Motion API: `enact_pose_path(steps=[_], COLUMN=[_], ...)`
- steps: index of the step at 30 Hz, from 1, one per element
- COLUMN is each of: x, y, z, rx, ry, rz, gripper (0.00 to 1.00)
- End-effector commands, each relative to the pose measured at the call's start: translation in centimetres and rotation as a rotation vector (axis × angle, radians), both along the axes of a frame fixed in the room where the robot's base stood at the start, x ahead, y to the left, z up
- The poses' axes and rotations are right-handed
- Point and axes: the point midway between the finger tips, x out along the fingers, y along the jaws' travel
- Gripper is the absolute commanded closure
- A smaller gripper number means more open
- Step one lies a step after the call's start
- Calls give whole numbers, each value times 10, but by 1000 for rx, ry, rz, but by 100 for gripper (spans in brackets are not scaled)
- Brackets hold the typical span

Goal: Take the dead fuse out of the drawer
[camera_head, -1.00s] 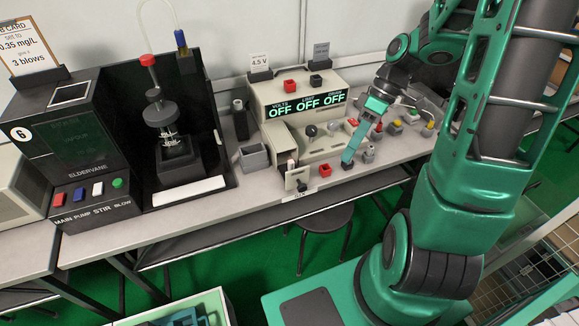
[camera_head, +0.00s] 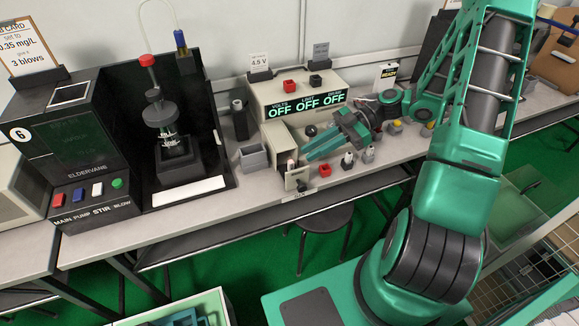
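The beige power unit (camera_head: 268,97) stands on the bench with its display reading OFF three times. A small drawer (camera_head: 298,180) with a dark knob is pulled out at its lower left front. A small pale, pinkish upright piece (camera_head: 291,165) shows at the drawer; it may be the fuse, but it is too small to be sure. My gripper (camera_head: 308,154) is just right of the drawer and above the bench, pointing left and down. It hides part of the unit's front. I cannot tell whether its fingers are apart, and I see nothing held.
A grey open bin (camera_head: 254,157) stands left of the drawer. A red jack block (camera_head: 325,170) and small grey-white parts (camera_head: 347,160) sit right of it, under my gripper. The black tester with a stirrer (camera_head: 178,160) is further left.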

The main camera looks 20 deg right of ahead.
Motion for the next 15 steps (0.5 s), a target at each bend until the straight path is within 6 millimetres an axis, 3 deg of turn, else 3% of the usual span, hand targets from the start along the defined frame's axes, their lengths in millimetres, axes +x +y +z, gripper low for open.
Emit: enact_pose_path(steps=[11,15], x=[-1,-1], y=[31,51], z=[-10,-14], rx=[-1,-2], ry=[2,3], rz=[2,2], gripper=[83,83])
